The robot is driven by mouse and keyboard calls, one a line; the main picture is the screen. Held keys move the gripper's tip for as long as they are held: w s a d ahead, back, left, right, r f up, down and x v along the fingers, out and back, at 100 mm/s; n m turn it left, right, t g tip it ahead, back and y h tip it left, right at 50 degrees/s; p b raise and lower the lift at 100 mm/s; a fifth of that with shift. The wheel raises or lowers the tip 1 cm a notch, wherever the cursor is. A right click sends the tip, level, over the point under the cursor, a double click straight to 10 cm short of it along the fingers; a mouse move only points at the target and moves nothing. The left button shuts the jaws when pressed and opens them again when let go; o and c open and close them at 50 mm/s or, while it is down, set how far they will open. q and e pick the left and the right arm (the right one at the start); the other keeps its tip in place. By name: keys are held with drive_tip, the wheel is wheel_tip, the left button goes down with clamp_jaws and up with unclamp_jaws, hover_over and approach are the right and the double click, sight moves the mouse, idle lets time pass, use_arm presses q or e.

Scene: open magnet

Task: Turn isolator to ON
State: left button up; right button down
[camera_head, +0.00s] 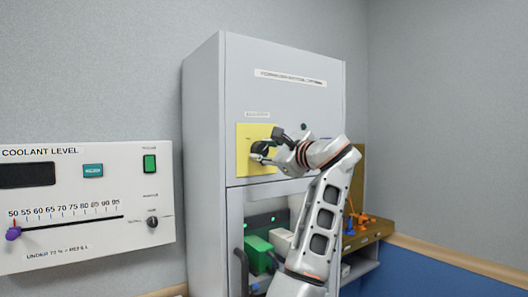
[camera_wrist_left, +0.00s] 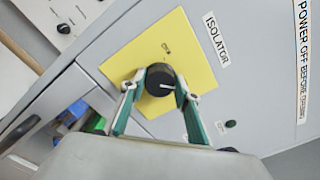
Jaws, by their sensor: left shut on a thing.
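The isolator is a round black knob (camera_wrist_left: 160,80) with a white pointer line, on a yellow plate (camera_wrist_left: 196,58) labelled ISOLATOR. In the head view the yellow plate (camera_head: 244,158) is on the front of the tall grey cabinet, and my arm partly covers the knob. My left gripper (camera_wrist_left: 160,88) has its fingers on both sides of the knob and is shut on it; it also shows in the head view (camera_head: 265,152). The pointer line runs toward the right finger in the wrist view. Small lettering shows on the plate above the knob, too small to read surely. My right gripper is not in view.
The grey cabinet (camera_head: 205,130) has an open lower bay with a green box (camera_head: 257,252) and a dark handle (camera_head: 241,270). A white coolant level panel (camera_head: 85,240) is on the wall at left. A shelf with orange items (camera_head: 365,219) stands at right.

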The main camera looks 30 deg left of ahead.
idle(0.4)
use_arm(q)
drive_tip(key=o, duration=1.1)
drive_tip(key=v, duration=0.7)
drive_tip(key=shift+d, duration=0.2)
drive_tip(key=shift+s, duration=0.1)
